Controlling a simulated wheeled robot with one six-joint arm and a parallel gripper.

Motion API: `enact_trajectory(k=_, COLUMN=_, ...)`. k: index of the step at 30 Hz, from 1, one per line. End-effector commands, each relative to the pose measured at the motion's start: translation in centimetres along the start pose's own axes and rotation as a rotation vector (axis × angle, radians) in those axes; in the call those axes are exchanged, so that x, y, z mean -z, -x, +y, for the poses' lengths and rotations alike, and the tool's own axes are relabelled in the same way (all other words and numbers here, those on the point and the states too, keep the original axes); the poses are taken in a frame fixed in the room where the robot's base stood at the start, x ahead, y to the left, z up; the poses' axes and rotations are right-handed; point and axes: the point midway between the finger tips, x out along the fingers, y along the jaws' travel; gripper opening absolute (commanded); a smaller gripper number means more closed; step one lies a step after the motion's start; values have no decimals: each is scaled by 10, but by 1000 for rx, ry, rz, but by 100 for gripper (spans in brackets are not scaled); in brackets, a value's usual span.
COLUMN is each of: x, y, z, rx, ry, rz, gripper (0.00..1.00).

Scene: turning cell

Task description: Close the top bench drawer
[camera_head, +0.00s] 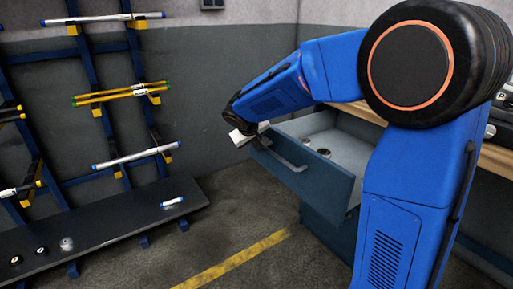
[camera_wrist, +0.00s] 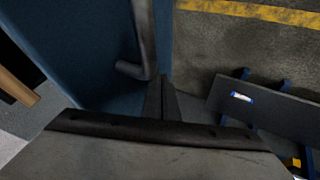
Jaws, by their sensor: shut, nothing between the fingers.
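The top bench drawer (camera_head: 325,184) is blue-grey and stands pulled out from the bench in the head view. Its bar handle (camera_head: 285,153) is on the front panel. A few small round parts lie inside the drawer. My gripper (camera_head: 240,137) is at the far left end of the drawer front, mostly hidden by my wrist. In the wrist view my gripper (camera_wrist: 162,98) is shut and empty, with its fingertips close beside the handle (camera_wrist: 143,45) and the drawer's blue front (camera_wrist: 85,45). I cannot tell whether the fingers touch the front.
The wooden bench top (camera_head: 497,160) is at the right, behind my arm. A rack (camera_head: 88,75) with bars and a low dark shelf (camera_head: 110,222) stands at the left. The floor (camera_head: 222,218) between shelf and drawer is clear, with a yellow line (camera_head: 235,260).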

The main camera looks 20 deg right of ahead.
Motion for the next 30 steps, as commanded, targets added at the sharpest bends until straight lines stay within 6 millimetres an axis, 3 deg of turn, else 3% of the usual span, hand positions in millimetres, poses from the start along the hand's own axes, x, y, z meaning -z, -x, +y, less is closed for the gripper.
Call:
enact_trajectory(k=5, x=0, y=-2, z=5, rx=0, ry=-1, rz=0, gripper=0)
enact_trajectory(k=11, x=0, y=-15, z=28, rx=-2, ry=-4, rz=-1, gripper=0)
enact_trajectory(k=30, x=-1, y=-96, z=180, rx=-2, ry=-6, rz=-2, gripper=0)
